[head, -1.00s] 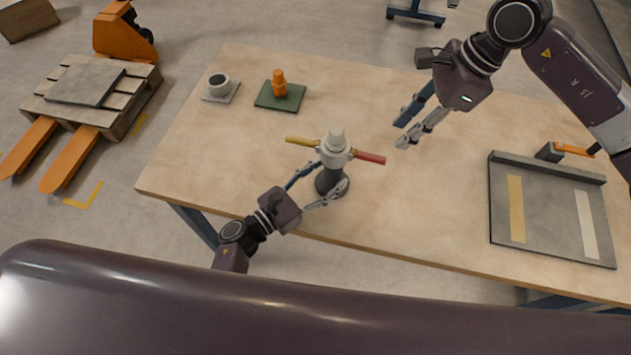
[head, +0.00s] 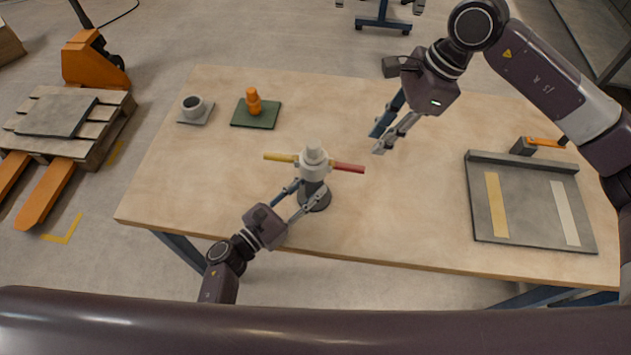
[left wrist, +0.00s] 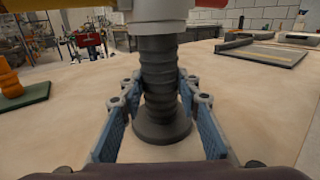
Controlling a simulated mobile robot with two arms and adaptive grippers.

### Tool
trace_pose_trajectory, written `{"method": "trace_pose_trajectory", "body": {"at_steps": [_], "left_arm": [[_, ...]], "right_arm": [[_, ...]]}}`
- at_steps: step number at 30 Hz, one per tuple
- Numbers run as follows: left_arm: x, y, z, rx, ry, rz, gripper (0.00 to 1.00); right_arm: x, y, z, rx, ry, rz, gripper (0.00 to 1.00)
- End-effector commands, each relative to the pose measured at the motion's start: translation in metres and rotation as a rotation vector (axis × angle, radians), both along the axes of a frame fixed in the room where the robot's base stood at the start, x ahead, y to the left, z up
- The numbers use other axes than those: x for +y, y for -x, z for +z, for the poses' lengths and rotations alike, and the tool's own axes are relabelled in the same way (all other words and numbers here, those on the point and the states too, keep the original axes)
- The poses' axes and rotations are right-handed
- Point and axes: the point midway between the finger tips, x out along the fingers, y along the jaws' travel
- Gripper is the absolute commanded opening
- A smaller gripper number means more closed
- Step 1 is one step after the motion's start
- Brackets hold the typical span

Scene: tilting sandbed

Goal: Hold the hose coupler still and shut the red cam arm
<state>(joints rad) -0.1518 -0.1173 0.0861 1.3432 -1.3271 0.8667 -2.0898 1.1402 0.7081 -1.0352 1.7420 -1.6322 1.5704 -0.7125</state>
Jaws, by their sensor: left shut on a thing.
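The hose coupler (head: 314,168) stands upright near the table's front edge, with a pale head on a dark ribbed hose and round base (left wrist: 160,130). Its red cam arm (head: 348,167) sticks out to the right. A yellow cam arm (head: 279,157) sticks out to the left. My left gripper (head: 311,188) is shut on the coupler's dark ribbed part below the pale head, with one finger on each side; the left wrist view shows this too (left wrist: 160,95). My right gripper (head: 376,142) is open and empty, above and right of the red arm's end, apart from it.
On the wooden table (head: 250,225), a grey cup (head: 193,106) on a pad and an orange fitting (head: 254,101) on a green pad (head: 257,118) stand at back left. A grey tray (head: 528,227) with yellow and white strips lies at right.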

Motion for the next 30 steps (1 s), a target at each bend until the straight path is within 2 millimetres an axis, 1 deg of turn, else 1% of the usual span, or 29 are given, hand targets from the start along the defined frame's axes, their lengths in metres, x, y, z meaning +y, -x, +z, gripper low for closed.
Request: {"method": "trace_pose_trajectory", "body": {"at_steps": [1,5,8,17,30], "left_arm": [[0.0,0.0,0.0,0.001,-0.001,0.0,0.0],[0.0,0.0,0.0,0.001,-0.001,0.0,0.0],[0.0,0.0,0.0,0.001,-0.001,0.0,0.0],[0.0,0.0,0.0,0.001,-0.001,0.001,0.0],[0.001,0.0,0.0,0.001,-0.001,0.001,0.0]], "right_arm": [[-0.001,0.0,0.0,0.007,-0.003,-0.015,0.14],[-0.002,0.0,0.0,0.059,-0.017,-0.129,0.0],[-0.004,0.0,0.001,0.134,-0.035,-0.288,0.0],[-0.012,-0.001,0.005,0.432,-0.088,-0.864,0.0],[-0.024,-0.004,0.013,0.937,-0.101,-1.68,0.0]]}}
